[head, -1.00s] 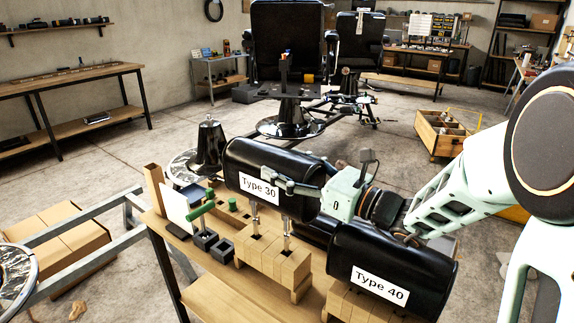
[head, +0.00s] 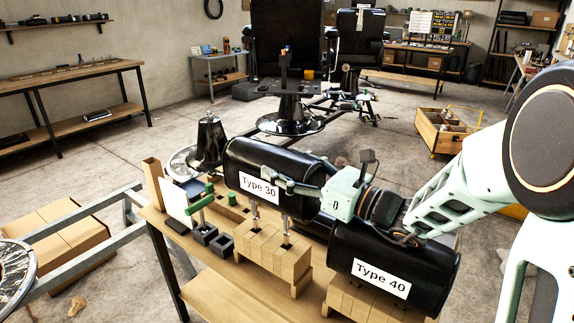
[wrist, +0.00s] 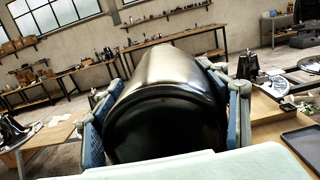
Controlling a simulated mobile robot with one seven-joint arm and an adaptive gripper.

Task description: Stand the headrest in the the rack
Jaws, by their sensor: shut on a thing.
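The black cylindrical headrest labelled Type 30 (head: 285,165) has two metal posts under it. The posts stand over the wooden block rack (head: 272,252), and their lower ends meet its top near the holes. How deep they sit cannot be told. My gripper (head: 290,187) is shut on this headrest from its right end, one finger along the labelled side. In the wrist view the headrest (wrist: 168,100) fills the space between both fingers. A second black headrest labelled Type 40 (head: 400,255) rests at the front right over another wooden block rack (head: 362,300), below my arm.
The workbench (head: 215,275) also holds small dark square holders (head: 220,245), a green-handled tool (head: 200,200) and a white card (head: 175,200). A black cone-shaped base (head: 208,142) stands behind. Barber chairs and a wooden crate (head: 445,135) are farther back on the floor.

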